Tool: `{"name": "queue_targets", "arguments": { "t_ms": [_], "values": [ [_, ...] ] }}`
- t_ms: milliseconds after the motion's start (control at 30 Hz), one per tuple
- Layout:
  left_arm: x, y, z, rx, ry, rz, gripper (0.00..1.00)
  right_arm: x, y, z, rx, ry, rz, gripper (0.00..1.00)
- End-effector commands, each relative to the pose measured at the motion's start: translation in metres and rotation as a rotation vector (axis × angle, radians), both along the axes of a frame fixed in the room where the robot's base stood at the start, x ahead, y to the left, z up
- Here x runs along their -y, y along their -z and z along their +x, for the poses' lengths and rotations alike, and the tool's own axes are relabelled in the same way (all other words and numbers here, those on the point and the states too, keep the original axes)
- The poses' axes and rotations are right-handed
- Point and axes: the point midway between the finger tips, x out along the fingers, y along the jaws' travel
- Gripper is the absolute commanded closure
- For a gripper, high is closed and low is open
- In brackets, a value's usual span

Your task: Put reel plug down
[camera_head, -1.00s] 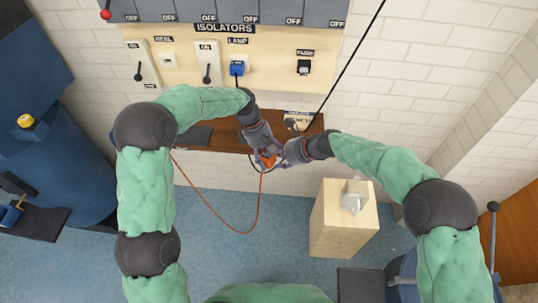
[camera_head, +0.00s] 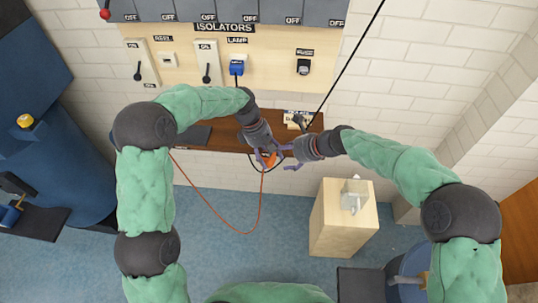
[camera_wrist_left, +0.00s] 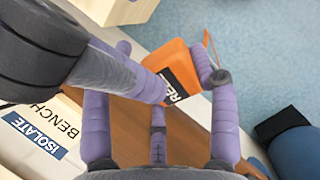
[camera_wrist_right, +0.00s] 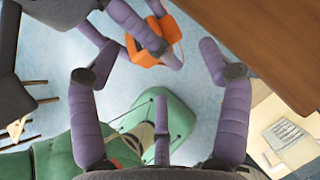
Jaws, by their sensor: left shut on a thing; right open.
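The orange reel plug (camera_head: 270,160) is in my left gripper (camera_head: 266,158), over the front edge of the wooden shelf. In the right wrist view the plug (camera_wrist_right: 146,52) lies beyond the spread right fingers (camera_wrist_right: 158,72), held by the left fingers.
The brown shelf (camera_head: 225,140) runs along the wall under the isolator board (camera_head: 270,55). A blue plug (camera_head: 237,68) sits in the lamp socket. A wooden block (camera_head: 340,235) with a clear object stands at right.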

Motion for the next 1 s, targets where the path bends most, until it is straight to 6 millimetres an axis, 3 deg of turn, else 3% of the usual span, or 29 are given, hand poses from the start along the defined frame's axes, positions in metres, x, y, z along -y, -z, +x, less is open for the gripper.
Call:
{"name": "queue_targets", "arguments": {
  "t_ms": [300, 567, 667, 767, 1000],
  "values": [
    [0.0, 0.0, 0.0, 0.0, 0.0, 0.0, 0.85, 0.039, -0.043, -0.018, 0.002, 0.004, 0.0, 0.22],
    [0.0, 0.0, 0.0, 0.0, 0.0, 0.0, 0.85, 0.051, -0.054, -0.026, 0.0, -0.002, -0.005, 0.22],
    [0.0, 0.0, 0.0, 0.0, 0.0, 0.0, 0.85, 0.054, -0.043, -0.028, 0.008, -0.025, -0.033, 0.22],
    [0.0, 0.0, 0.0, 0.0, 0.0, 0.0, 0.85, 0.057, -0.017, -0.031, 0.025, -0.076, -0.093, 0.22],
    [0.0, 0.0, 0.0, 0.0, 0.0, 0.0, 0.86, 0.071, 0.071, -0.054, 0.108, -0.319, -0.306, 0.22]
  ]
}}
